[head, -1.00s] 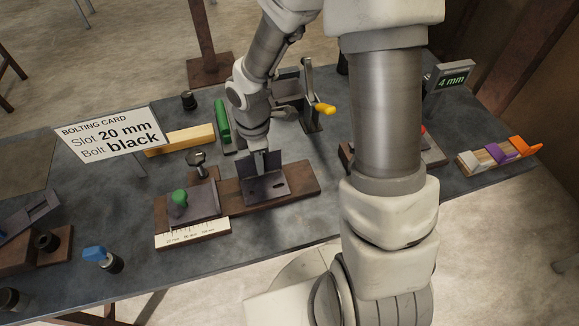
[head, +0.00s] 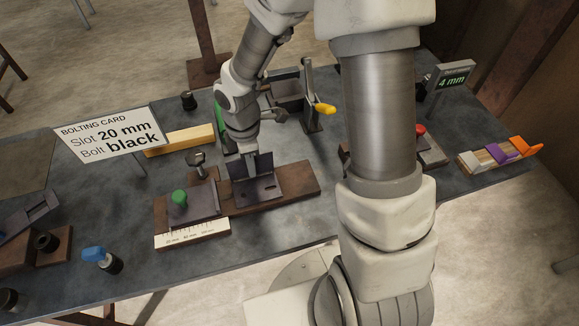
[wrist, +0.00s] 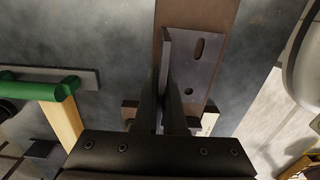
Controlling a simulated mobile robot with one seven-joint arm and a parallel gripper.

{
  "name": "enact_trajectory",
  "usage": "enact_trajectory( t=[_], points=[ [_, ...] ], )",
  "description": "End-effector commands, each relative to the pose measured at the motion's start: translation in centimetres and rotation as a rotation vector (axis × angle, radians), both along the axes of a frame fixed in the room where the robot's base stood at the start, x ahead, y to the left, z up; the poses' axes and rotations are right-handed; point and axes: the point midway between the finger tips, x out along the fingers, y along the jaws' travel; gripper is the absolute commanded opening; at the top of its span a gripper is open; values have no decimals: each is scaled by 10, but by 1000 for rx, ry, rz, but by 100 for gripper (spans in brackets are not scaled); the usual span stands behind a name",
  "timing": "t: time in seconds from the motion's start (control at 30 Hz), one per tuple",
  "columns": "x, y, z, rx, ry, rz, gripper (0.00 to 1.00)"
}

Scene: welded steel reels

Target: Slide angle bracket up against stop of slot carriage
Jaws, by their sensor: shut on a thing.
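The dark angle bracket (head: 264,189) lies on the brown board of the slot carriage, its slotted flange flat and its other flange upright at the back. My gripper (head: 247,163) comes down from behind and is shut on the upright flange. The wrist view shows the fingers (wrist: 161,110) around that flange, with the bracket's slot and small hole beside them (wrist: 203,65). The slot carriage's grey plate (head: 206,204) with green knob (head: 179,198) is left of the bracket, close to it. The fingers partly hide the flange, and I cannot tell whether bracket and stop touch.
A white ruler strip (head: 191,233) lies in front of the carriage, and a dark knob (head: 196,158) stands behind it. A yellow block (head: 180,140) and bolting card (head: 109,134) are at the back left. A yellow-handled clamp (head: 312,105) stands behind right. The board's right end (head: 302,178) is bare.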

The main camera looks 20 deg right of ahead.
Motion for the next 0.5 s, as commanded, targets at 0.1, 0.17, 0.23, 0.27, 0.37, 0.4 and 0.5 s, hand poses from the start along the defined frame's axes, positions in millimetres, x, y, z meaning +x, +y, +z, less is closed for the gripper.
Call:
enact_trajectory(
  t=[0.1, 0.17, 0.23, 0.27, 0.37, 0.4, 0.5],
  points=[
    [0, 2, 0, 1, -1, 0, 0],
    [0, 4, 0, 1, -1, 1, 0],
    [0, 6, 0, 1, -1, 1, 0],
    [0, 7, 0, 1, -1, 1, 0],
    [0, 10, 0, 1, -1, 1, 0],
    [0, 12, 0, 1, -1, 1, 0],
    [0, 16, 0, 1, -1, 2, 0]
  ],
)
